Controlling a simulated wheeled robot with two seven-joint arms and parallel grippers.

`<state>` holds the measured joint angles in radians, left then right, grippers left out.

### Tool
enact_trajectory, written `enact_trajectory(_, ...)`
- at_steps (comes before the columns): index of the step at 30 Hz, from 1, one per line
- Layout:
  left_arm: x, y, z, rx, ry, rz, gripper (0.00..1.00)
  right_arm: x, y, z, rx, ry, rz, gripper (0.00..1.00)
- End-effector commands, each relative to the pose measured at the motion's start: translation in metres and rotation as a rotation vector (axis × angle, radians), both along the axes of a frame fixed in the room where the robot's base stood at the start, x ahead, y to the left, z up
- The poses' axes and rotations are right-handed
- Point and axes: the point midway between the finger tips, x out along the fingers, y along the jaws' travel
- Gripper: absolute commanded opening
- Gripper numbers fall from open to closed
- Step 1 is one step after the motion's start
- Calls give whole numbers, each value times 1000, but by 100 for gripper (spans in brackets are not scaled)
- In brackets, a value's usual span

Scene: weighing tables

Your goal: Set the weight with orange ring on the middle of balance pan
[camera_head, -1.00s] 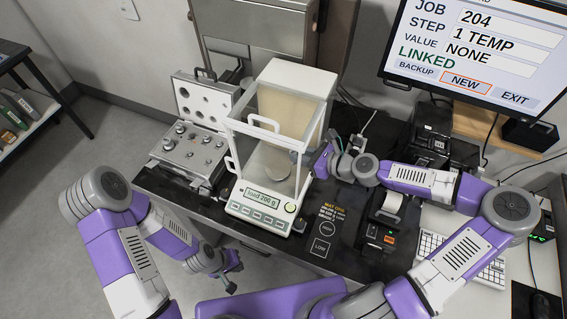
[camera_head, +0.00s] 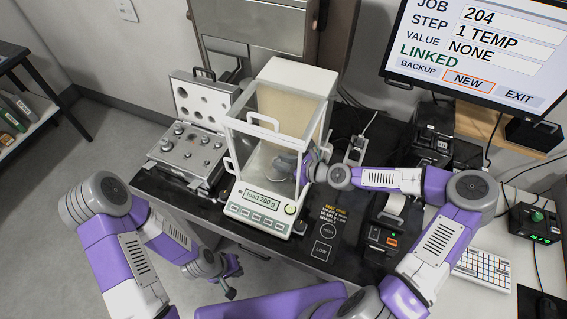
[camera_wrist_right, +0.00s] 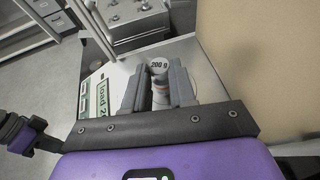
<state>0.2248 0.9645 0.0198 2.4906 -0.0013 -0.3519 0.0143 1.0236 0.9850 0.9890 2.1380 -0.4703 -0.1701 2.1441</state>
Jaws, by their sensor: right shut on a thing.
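The weight with the orange ring (camera_wrist_right: 160,70) is marked "200 g" and stands upright between the fingers of my right gripper (camera_wrist_right: 161,88) in the right wrist view. That gripper is shut on it, inside the glass chamber of the balance (camera_head: 262,207). In the head view my right gripper (camera_head: 290,163) reaches in through the chamber's right side, and the weight is hard to make out there. The pale round balance pan (camera_wrist_right: 204,80) lies beneath and around the weight; I cannot tell whether they touch. My left gripper (camera_head: 232,283) hangs open and empty in front of the table.
The balance display (camera_head: 265,197) reads "load 200 g". A weight case (camera_head: 188,150) with an upright lid stands left of the balance. A printer (camera_head: 384,232) stands to the right, below the monitor (camera_head: 478,55). The chamber's glass walls and frame closely surround my right gripper.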

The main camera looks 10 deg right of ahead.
Motion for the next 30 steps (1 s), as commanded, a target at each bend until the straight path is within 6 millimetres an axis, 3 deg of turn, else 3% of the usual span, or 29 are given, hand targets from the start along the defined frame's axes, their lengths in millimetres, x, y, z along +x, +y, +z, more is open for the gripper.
enact_trajectory(2,0,0,0,0,0,0,0,-1,0,-1,0,5,1,0)
enact_trajectory(3,0,0,0,0,0,0,0,-1,0,-2,0,6,1,30)
enact_trajectory(8,0,0,0,0,0,0,0,-1,0,-1,0,6,0,54)
enact_trajectory(20,0,0,1,0,0,0,0,-4,-4,1,1,5,-2,54)
enact_trajectory(30,0,0,11,0,0,0,0,-36,-39,21,1,7,-5,54)
